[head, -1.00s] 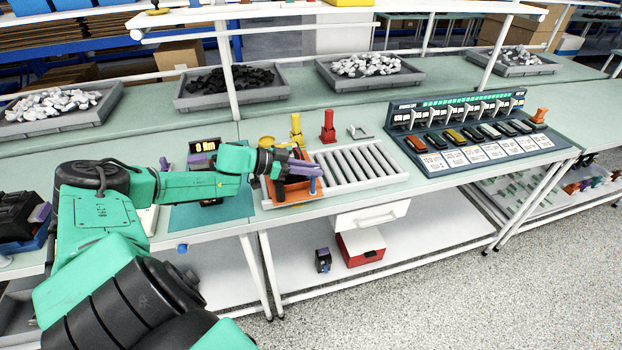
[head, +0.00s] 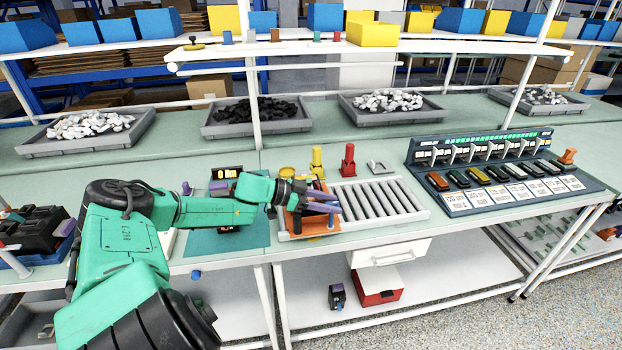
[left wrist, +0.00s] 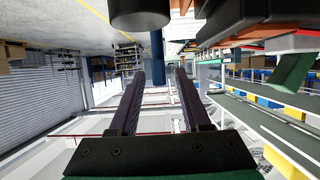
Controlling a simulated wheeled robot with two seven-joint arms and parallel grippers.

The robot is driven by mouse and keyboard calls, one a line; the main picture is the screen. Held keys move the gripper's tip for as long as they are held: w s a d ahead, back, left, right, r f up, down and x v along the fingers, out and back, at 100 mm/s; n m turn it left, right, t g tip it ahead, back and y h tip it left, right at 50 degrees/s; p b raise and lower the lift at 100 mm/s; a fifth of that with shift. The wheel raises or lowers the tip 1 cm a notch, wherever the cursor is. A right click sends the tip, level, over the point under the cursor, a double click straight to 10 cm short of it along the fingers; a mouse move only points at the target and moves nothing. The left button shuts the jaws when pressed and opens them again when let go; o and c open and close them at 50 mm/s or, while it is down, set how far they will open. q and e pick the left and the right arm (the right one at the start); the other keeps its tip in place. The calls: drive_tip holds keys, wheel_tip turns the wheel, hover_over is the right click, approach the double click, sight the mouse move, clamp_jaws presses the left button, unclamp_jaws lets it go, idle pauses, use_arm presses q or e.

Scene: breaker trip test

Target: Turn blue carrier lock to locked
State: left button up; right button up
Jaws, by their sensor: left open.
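My left gripper (head: 322,202) is over the orange carrier (head: 318,226) at the left end of the roller tray, with its fingers pointing right. In the left wrist view its two dark fingers (left wrist: 158,85) are apart. A blue upright post (left wrist: 157,72), seemingly the blue carrier lock, shows between the fingertips; I cannot tell whether they touch it. In the head view a small blue part (head: 331,221) shows just below the fingertips. The gripper hides much of the carrier, and the lock's turn position is not readable. My right gripper is not in view.
Rollers (head: 380,200) lie right of the carrier. A yellow post (head: 317,162) and a red post (head: 348,160) stand behind it. A breaker panel (head: 500,175) stands at the right. A small display (head: 226,174) is behind my left arm. The bench's front edge is close.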

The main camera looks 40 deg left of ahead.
use_arm(q)
drive_tip(key=p+v, duration=0.1)
drive_tip(key=v, duration=1.2)
drive_tip(key=shift+s+a+r, duration=0.15)
drive_tip(key=shift+s+r, duration=0.05)
drive_tip(key=shift+s, duration=0.1)
